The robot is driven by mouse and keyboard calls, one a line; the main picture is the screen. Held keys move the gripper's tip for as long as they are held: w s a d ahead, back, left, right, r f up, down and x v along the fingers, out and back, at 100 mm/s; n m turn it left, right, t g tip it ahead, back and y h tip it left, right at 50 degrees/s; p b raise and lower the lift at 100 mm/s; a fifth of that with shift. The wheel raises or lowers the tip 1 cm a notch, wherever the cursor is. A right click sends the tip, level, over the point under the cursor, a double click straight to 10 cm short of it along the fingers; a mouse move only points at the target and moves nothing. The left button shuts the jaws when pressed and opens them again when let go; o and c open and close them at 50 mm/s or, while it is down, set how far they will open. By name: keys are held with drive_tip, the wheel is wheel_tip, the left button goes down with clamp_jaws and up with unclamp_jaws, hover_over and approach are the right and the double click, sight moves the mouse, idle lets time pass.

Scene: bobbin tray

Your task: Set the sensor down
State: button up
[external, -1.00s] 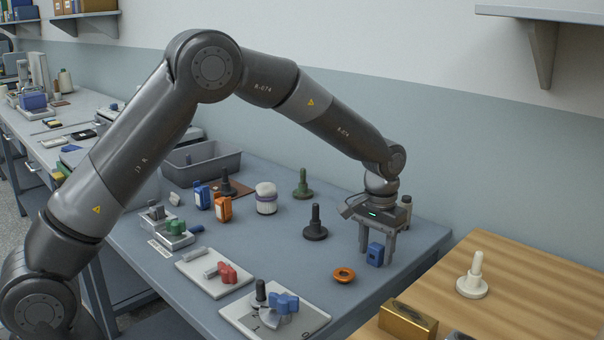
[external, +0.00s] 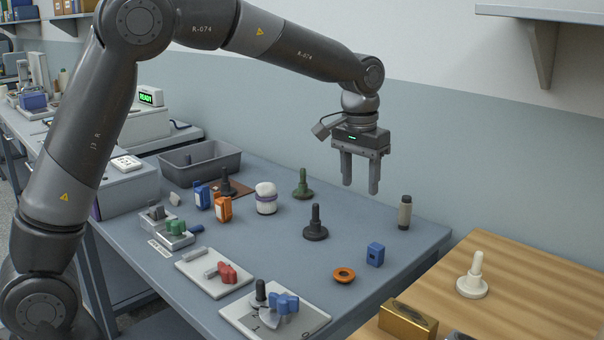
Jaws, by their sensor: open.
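I take the sensor to be the small blue block (external: 375,254) with a dark opening in its face. It stands on the blue-grey table (external: 330,275) near the right side, to the right of the orange ring. My gripper (external: 360,187) is open and empty, with its fingers pointing down. It hangs well above the table, up and slightly left of the blue block, and touches nothing.
A grey bin (external: 200,160) is at the back left. A wooden table (external: 530,290) with a white spindle (external: 473,277) adjoins at right.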

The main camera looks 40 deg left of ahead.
drive_tip(key=s+a+r+t, duration=0.1)
drive_tip(key=s+a+r, duration=0.4)
drive_tip(key=s, duration=0.4)
drive_tip(key=s+a+r+t, duration=0.2)
drive_tip(key=s+a+r, duration=0.3)
drive_tip(key=s, duration=0.4)
drive_tip(key=s+a+f+t, duration=0.1)
drive_tip(key=s+a+f, duration=0.1)
drive_tip(key=s, duration=0.6)
drive_tip(key=s+a+f+t, duration=0.1)
drive_tip(key=s+a+f, duration=0.1)
drive_tip(key=s, duration=0.6)
drive_tip(key=shift+a, duration=0.45)
